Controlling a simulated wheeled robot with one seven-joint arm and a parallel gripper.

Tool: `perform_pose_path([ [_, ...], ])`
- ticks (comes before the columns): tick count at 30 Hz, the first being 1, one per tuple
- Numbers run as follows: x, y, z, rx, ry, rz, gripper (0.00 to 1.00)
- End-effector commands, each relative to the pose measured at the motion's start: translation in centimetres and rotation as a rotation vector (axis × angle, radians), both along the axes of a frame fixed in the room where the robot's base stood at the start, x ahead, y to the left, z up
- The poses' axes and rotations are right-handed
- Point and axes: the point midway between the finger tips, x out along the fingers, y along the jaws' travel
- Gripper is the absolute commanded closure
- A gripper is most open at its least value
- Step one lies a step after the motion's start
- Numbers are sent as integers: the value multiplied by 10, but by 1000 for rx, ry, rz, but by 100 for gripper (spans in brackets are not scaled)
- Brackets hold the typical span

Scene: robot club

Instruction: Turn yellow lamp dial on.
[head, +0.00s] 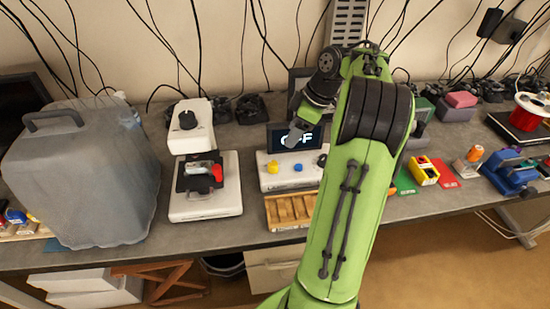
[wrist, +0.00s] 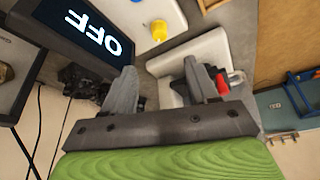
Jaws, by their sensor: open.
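A white control box (head: 292,181) stands on the bench with a yellow dial (head: 272,167), a blue dial (head: 298,167) and a dark dial (head: 322,160) on top. A dark display (head: 279,132) behind it reads OFF. The yellow dial also shows at the top of the wrist view (wrist: 159,31), with the display (wrist: 88,30) to its left. My gripper (head: 294,135) is in front of the display in the head view, above and behind the dials. In the wrist view its two fingers (wrist: 162,82) are spread and empty, apart from the yellow dial.
A white device with a black and red top (head: 205,204) stands left of the control box. A large grey container (head: 80,180) is further left. A wooden tray (head: 290,212) lies in front of the box. Cables and dark objects line the wall.

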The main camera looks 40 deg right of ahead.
Motion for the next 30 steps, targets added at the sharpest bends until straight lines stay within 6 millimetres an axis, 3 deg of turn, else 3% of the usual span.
perform_pose_path([
  [1, 4, 4, -18, 2, 2, 3, 42],
  [3, 10, 8, -36, 4, 2, 3, 42],
  [15, 39, 27, -118, 2, 3, 0, 42],
  [19, 44, 29, -129, 1, 2, 0, 42],
  [27, 44, 29, -129, 0, 1, -2, 42],
  [30, 44, 29, -129, 1, 0, -2, 57],
])
